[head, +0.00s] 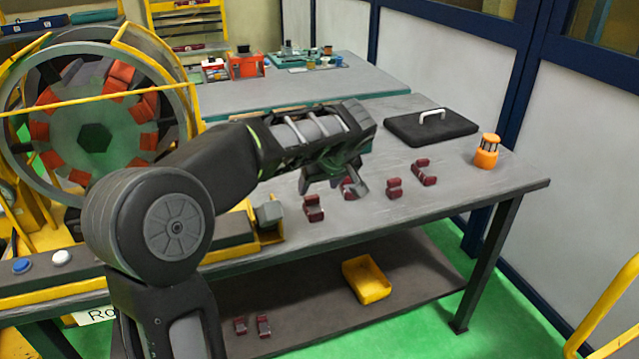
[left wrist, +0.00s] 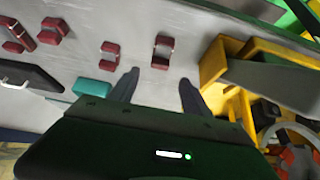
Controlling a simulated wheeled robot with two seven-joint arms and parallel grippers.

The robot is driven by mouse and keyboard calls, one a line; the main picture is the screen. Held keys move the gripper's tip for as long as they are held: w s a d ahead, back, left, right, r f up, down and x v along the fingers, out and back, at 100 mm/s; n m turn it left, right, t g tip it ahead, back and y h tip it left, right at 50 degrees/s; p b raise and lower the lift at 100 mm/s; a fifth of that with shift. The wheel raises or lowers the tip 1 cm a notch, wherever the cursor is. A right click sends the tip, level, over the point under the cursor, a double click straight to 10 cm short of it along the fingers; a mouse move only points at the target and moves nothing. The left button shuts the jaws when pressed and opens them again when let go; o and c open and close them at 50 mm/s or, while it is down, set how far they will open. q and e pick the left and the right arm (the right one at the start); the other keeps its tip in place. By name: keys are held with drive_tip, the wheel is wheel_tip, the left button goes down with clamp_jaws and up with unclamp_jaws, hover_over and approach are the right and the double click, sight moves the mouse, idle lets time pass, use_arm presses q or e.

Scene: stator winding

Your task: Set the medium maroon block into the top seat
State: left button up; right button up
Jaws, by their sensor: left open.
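Several maroon blocks lie on the grey table, including a front one (head: 313,209), one partly behind my gripper (head: 350,189), one to its right (head: 395,187) and a far-right one (head: 424,172). I cannot tell for sure which is the medium one. My left gripper (head: 335,184) is open and empty above the table near the first two. In the left wrist view, its fingers (left wrist: 157,91) are apart, with a maroon block (left wrist: 162,51) just beyond them. The round stator (head: 95,138), with orange-red blocks around its green centre, stands at the left. My right gripper is out of view.
A black case with a white handle (head: 431,128) and an orange lantern-like object (head: 487,152) stand on the table's right side. A yellow bin (head: 366,279) and two maroon blocks (head: 252,326) lie on the lower shelf. A yellow frame (head: 268,236) borders the stator side.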

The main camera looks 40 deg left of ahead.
sight(312, 197)
use_arm(q)
drive_tip(key=b+x, duration=0.3)
drive_tip(key=x, duration=0.5)
drive_tip(key=shift+f, duration=0.25)
drive_tip(key=shift+w+a+f+b, duration=0.3)
drive_tip(key=shift+a+f, duration=0.1)
drive_tip(key=shift+f, duration=0.1)
clamp_jaws()
drive_tip(key=shift+r, duration=0.2)
idle(0.9)
drive_tip(key=shift+r+p, duration=1.9)
drive_tip(key=shift+r, duration=1.05)
